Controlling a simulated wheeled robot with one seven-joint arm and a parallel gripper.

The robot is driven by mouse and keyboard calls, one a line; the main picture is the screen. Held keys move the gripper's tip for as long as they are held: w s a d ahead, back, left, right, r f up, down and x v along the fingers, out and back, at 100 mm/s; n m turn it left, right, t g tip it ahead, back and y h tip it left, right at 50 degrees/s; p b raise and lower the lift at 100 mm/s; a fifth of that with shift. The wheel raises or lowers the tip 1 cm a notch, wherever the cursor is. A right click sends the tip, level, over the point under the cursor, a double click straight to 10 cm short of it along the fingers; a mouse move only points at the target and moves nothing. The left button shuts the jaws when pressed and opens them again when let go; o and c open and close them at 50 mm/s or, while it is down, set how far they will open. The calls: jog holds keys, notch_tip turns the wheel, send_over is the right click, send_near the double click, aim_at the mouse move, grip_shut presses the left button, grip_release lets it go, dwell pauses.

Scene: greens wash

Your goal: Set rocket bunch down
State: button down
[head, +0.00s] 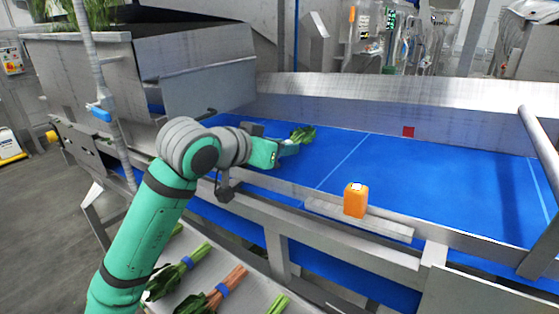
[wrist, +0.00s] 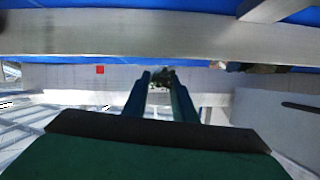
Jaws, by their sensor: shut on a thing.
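My gripper (head: 287,147) is over the near left part of the blue conveyor belt (head: 430,185). It is shut on the rocket bunch (head: 303,134), whose green leaves stick out beyond the fingertips in the head view. In the wrist view, the two fingers (wrist: 160,78) run forward and a small dark green part of the bunch shows between their tips. The stems are hidden by the gripper. I cannot tell whether the bunch touches the belt or hangs just above it.
An orange box (head: 356,199) stands on a ledge along the belt's near rail. Below, a pale surface holds a blue-banded green bunch (head: 185,268), a red-stemmed bunch (head: 217,291) and another green one (head: 278,304). A metal hopper (head: 200,65) stands at left. The belt right of my gripper is clear.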

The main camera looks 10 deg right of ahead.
jog(key=shift+w+a+f, duration=0.1)
jog(key=shift+a+f, duration=0.15)
jog(key=shift+f, duration=0.15)
notch_tip(320, 180, down, 2)
jog(key=shift+d+f, duration=0.1)
jog(key=shift+f, duration=0.15)
jog(key=shift+d+f, duration=0.15)
jog(key=shift+f, duration=0.1)
jog(key=c, duration=1.5)
grip_release()
jog(key=shift+o, duration=0.2)
jog(key=v, duration=1.2)
jog(key=shift+f, duration=0.1)
